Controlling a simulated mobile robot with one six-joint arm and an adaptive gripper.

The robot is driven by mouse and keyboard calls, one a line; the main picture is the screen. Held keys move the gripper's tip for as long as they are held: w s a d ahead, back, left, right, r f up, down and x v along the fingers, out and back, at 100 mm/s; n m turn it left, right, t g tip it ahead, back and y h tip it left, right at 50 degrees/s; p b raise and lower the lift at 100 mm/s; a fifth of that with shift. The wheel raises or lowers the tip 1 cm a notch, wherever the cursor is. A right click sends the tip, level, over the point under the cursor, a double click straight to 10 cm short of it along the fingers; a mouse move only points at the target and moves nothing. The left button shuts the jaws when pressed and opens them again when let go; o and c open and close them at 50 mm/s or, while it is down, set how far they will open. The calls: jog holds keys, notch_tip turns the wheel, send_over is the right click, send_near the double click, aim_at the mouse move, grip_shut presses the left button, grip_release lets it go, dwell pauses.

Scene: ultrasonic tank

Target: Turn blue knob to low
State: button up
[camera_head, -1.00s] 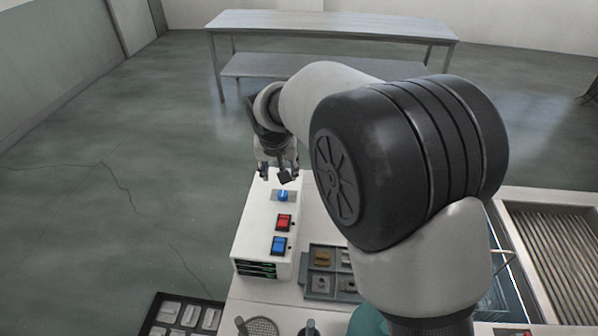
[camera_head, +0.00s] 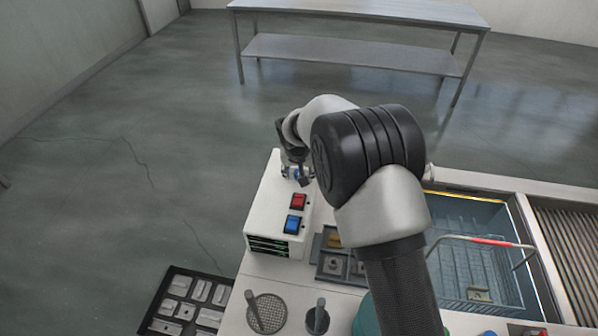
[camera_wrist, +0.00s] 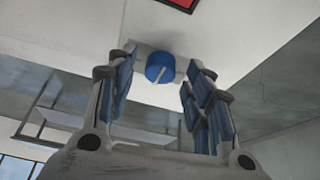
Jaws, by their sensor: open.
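The blue knob (camera_wrist: 160,68) is round with a pale pointer line and sits on a plate on the white control box. In the wrist view it lies between and just beyond the fingertips of my gripper (camera_wrist: 158,82). The fingers stand apart on either side of it, with no clear contact. In the head view my gripper (camera_head: 297,174) is over the far end of the white control box (camera_head: 262,205) and mostly hides the knob. No low marking is legible.
A red switch (camera_head: 298,201) and a blue switch (camera_head: 293,224) sit on the box nearer the camera. A grey parts tray (camera_head: 318,272) is beside it. A tank with a wire basket (camera_head: 470,290) is at right. A dark tray of metal parts (camera_head: 168,325) is at lower left.

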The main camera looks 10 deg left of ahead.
jog(key=shift+w+f, duration=0.1)
jog(key=shift+f, duration=0.1)
jog(key=c, duration=1)
